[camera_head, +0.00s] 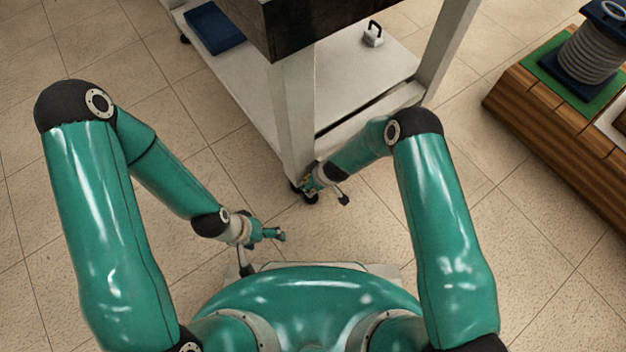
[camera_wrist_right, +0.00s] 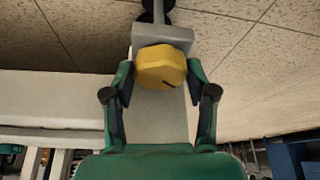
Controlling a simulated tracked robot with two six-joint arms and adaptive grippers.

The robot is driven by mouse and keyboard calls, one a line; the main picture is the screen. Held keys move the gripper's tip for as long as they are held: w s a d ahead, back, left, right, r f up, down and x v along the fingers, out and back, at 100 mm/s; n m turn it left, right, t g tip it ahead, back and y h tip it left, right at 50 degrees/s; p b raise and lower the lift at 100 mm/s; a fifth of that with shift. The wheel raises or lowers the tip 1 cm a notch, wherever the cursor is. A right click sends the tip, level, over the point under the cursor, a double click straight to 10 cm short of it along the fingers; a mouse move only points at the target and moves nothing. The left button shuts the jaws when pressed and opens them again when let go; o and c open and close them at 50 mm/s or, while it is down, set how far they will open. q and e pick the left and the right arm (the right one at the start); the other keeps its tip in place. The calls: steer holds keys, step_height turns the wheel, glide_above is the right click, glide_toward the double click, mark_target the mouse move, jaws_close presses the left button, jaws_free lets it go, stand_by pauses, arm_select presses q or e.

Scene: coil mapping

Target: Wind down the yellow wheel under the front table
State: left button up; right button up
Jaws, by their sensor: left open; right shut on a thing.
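The yellow wheel (camera_wrist_right: 162,67) shows in the right wrist view, under the white leg of the front table, with a dark slit on its face. My right gripper (camera_wrist_right: 160,75) has its two fingers on either side of the wheel and is shut on it. In the head view, my right gripper (camera_head: 314,184) is at the foot of the front table's near leg (camera_head: 292,125), and it mostly hides the wheel there. My left gripper (camera_head: 265,240) is open and empty, low above the floor, to the left of the table leg.
The table's lower shelf (camera_head: 345,85) carries a blue item (camera_head: 213,27) and a small weight-like object with a handle (camera_head: 373,36). A wooden table (camera_head: 550,125) with a coil (camera_head: 597,50) stands at the right. The tiled floor at the left is clear.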

steer(key=shift+m, duration=0.3)
steer(key=m+t+h+p, duration=0.1)
steer(key=m, duration=0.2)
steer(key=shift+r, duration=0.1)
steer(key=shift+a+m+h+p, duration=0.1)
steer(key=shift+m+h+p, duration=0.3)
steer(key=shift+m, duration=0.8)
steer(key=o, duration=1.2)
steer(key=shift+c, duration=0.2)
steer(key=v, duration=1.1)
steer(key=shift+s+r, duration=0.25)
steer(key=shift+s, duration=0.1)
